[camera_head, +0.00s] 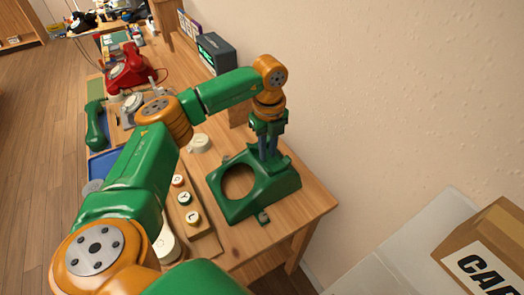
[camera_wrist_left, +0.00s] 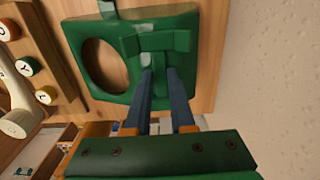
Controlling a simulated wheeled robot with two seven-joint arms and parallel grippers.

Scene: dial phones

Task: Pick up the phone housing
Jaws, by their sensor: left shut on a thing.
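The phone housing (camera_head: 252,205) is a green body with a large round hole, at the near right end of the wooden table in the head view. In the left wrist view the housing (camera_wrist_left: 150,20) fills the upper middle. My left gripper (camera_head: 267,150) reaches down to the housing's raised back part, and its blue fingers (camera_wrist_left: 162,75) are shut on it there. The finger contact is partly hidden by the housing. I cannot tell whether the housing's underside touches the table. My right gripper is not in view.
A wooden tray (camera_head: 205,248) with lettered round buttons lies left of the housing. A green handset (camera_head: 96,125), a blue tray (camera_head: 103,165), a red phone (camera_head: 132,72) and a dark monitor (camera_head: 216,54) are farther back. The wall and a cardboard box (camera_head: 490,245) are on the right.

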